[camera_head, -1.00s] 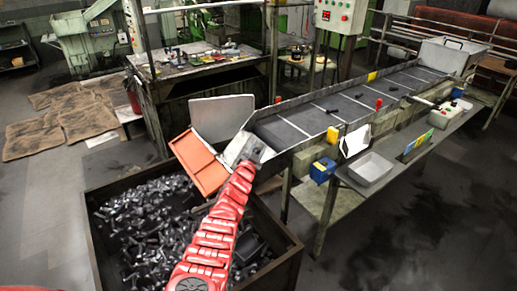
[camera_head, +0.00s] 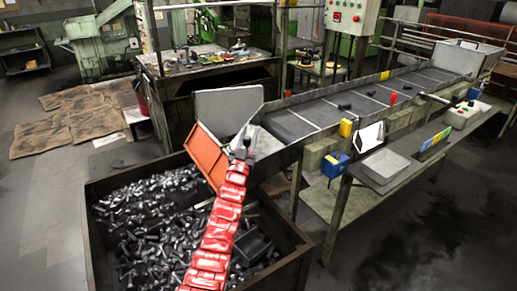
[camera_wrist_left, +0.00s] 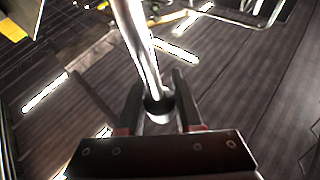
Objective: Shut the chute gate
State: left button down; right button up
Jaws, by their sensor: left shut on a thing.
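The orange chute gate (camera_head: 208,157) hangs at the low left end of the conveyor chute (camera_head: 290,125), over the bolt bin, and stands at a steep tilt. My left gripper (camera_head: 243,146), at the end of my red arm, is at the gate's right side by the chute mouth. In the left wrist view, its two fingers (camera_wrist_left: 160,108) are shut on a shiny metal bar (camera_wrist_left: 138,45) that runs up between them. Where the bar joins the gate is hidden in the head view. My right gripper is in neither view.
A dark bin (camera_head: 94,245) full of bolts stands below the gate. A grey panel (camera_head: 228,113) stands behind the chute mouth. A side shelf with a grey tray (camera_head: 386,166) and a blue box (camera_head: 335,165) lies along the conveyor's right side. Open floor lies at the right.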

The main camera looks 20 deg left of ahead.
pick_arm(q)
jog(key=s+a+n+y+b, duration=0.3)
jog(key=n+y+b, duration=0.3)
jog(key=s+a+f+n+t+y+b, duration=0.1)
jog(key=s+a+n+y+b, duration=0.2)
jog(key=n+y+b, duration=0.3)
jog(key=shift+s+f+n+b, duration=0.25)
jog(key=shift+s+n+b, duration=0.35)
jog(key=shift+s, duration=0.2)
jog(key=c, duration=0.6)
grip_release()
jog(key=shift+s+a, duration=0.1)
jog(key=shift+s, duration=0.05)
